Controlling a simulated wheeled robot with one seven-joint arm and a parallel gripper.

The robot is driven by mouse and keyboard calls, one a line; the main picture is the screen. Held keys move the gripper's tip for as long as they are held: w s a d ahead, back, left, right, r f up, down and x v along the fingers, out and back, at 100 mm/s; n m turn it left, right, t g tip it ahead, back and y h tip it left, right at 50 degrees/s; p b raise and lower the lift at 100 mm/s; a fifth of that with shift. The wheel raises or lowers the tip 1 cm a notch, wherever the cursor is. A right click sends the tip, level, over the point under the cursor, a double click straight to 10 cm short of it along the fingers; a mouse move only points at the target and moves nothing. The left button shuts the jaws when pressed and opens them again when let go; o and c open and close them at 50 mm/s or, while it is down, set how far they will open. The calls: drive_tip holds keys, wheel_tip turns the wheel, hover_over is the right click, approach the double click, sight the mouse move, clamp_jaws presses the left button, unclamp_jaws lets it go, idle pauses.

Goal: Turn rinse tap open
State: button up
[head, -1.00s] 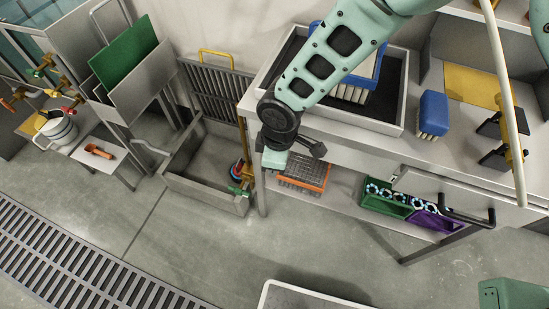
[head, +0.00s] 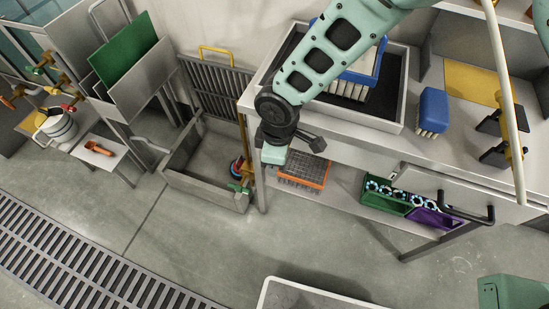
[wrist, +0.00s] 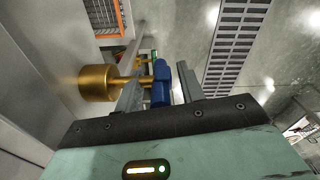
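A tap with a brass body (wrist: 97,83) and a blue handle (wrist: 160,84) is close in front of my gripper in the wrist view. My gripper (wrist: 160,88) is open, with one grey finger on each side of the blue handle. I cannot tell whether either finger touches it. In the head view my gripper (head: 274,156) is low at the left end of the bench, beside a brass pipe (head: 243,150). The blue handle cannot be made out clearly there.
A grey trough (head: 205,190) stands left of the pipe. The bench (head: 350,132) is to the right, with an orange crate (head: 303,172) and green and purple bins (head: 390,195) below. Other taps (head: 45,75) are at far left.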

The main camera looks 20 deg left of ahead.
wheel_tip(320, 180, up, 17)
drive_tip(key=d, duration=0.1)
drive_tip(key=shift+d+p, duration=0.1)
drive_tip(key=shift+p, duration=0.2)
idle(0.4)
drive_tip(key=s+d+r+m+p, duration=0.1)
drive_tip(key=s+d+r+m, duration=0.2)
drive_tip(key=d, duration=0.4)
drive_tip(key=s+d+r+m+p, duration=0.2)
drive_tip(key=s+d+r+m, duration=0.2)
drive_tip(key=d, duration=0.4)
drive_tip(key=s+d+r+m+p, duration=0.2)
drive_tip(key=s+d+r+m, duration=0.2)
drive_tip(key=d, duration=0.4)
drive_tip(key=shift+s+d+r+m, duration=0.2)
drive_tip(key=shift+r+m, duration=0.2)
drive_tip(key=shift+r, duration=0.3)
